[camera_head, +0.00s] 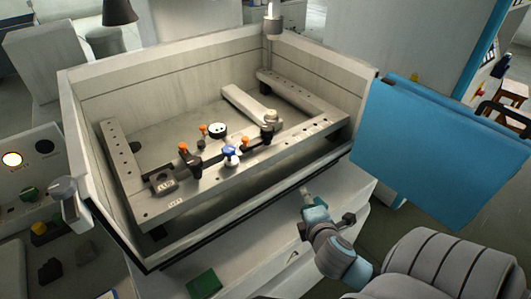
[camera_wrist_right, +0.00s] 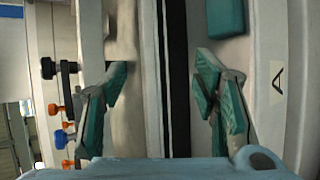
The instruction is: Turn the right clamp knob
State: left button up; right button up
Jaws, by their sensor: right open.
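Several small knobs sit on the clamp bar across the metal frame in the head view: an orange one on the right (camera_head: 245,142), a blue one (camera_head: 229,152) in the middle and an orange one on the left (camera_head: 183,147). In the right wrist view, orange (camera_wrist_right: 55,109) and blue (camera_wrist_right: 62,138) knobs line the left side, with a black knob (camera_wrist_right: 48,68) above them. My right gripper (camera_head: 306,193) is by the tank's front edge, to the right of and apart from the knobs. In its wrist view the teal-padded fingers (camera_wrist_right: 161,85) are spread and empty.
The pale tank's walls (camera_head: 110,210) surround the frame (camera_head: 290,150). A blue panel (camera_head: 430,145) stands to the right. A control box (camera_head: 25,175) is at left. A green pad (camera_head: 204,284) lies in front of the tank.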

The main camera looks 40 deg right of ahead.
aim_at(266, 133)
jog(key=w+r+n+t+y, duration=0.3)
jog(key=w+r+n+t, duration=0.55)
jog(key=n, duration=1.05)
jog(key=shift+n+g, duration=0.3)
jog(key=shift+g, duration=0.25)
jog(key=x, duration=0.4)
jog(key=r+p+x, duration=0.1)
jog(key=x, duration=0.4)
jog(key=r+p+x, duration=0.1)
jog(key=x, duration=0.4)
jog(key=shift+w+d+r, duration=0.2)
jog(key=shift+d, duration=0.1)
jog(key=c, duration=1.2)
pick_arm(q)
jog(key=shift+s+r, duration=0.25)
jog(key=shift+r, duration=0.3)
jog(key=shift+s+r, duration=0.25)
jog(key=shift+r, duration=0.25)
